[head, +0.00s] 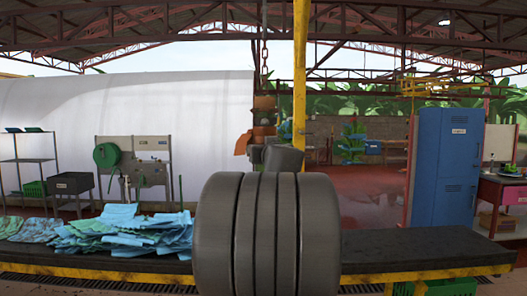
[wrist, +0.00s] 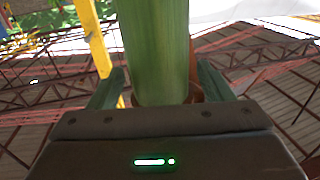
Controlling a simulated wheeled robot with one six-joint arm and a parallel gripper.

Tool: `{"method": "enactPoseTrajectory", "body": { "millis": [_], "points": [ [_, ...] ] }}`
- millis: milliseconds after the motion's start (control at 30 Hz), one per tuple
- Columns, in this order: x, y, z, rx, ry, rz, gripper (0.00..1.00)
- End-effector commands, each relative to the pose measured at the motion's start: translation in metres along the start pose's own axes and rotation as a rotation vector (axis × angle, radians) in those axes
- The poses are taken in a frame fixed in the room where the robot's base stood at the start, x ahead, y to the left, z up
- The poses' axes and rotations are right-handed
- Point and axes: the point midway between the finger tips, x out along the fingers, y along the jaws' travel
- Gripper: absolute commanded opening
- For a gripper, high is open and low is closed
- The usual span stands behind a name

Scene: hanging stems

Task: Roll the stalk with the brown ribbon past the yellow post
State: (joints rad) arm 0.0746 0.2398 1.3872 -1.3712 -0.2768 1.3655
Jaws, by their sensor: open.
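A thick green stalk (wrist: 155,45) fills the middle of the wrist view, close to my gripper (wrist: 160,72). The two dark green fingers stand open, one on each side of the stalk, with a gap visible beside it. A brown strip (wrist: 195,88) shows at the stalk's right edge near the palm; I cannot tell whether it is the ribbon. The yellow post (head: 300,80) rises upright in the head view, just right of a hanging chain (head: 264,45). The post (wrist: 95,40) also shows left of the stalk in the wrist view. My arm hides much of the head view's centre.
A dark bench with a yellow edge (head: 400,268) runs across the front. Blue sheets (head: 130,232) lie on its left part. A blue locker (head: 446,165) stands at right. A white curtain (head: 180,105) covers the left background. Red roof trusses are overhead.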

Motion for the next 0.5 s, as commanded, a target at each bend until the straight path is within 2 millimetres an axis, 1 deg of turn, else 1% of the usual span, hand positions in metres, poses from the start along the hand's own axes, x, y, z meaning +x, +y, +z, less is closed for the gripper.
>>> {"method": "enactPoseTrajectory", "body": {
  "millis": [33,200,333,500],
  "points": [
    [0.008,0.0,0.001,-0.001,-0.001,0.0,0.73],
    [0.023,0.0,0.0,0.0,0.0,0.0,0.73],
    [0.028,0.0,0.0,0.0,0.0,0.0,0.73],
    [0.029,0.0,0.0,0.0,0.0,0.0,0.73]
  ]
}}
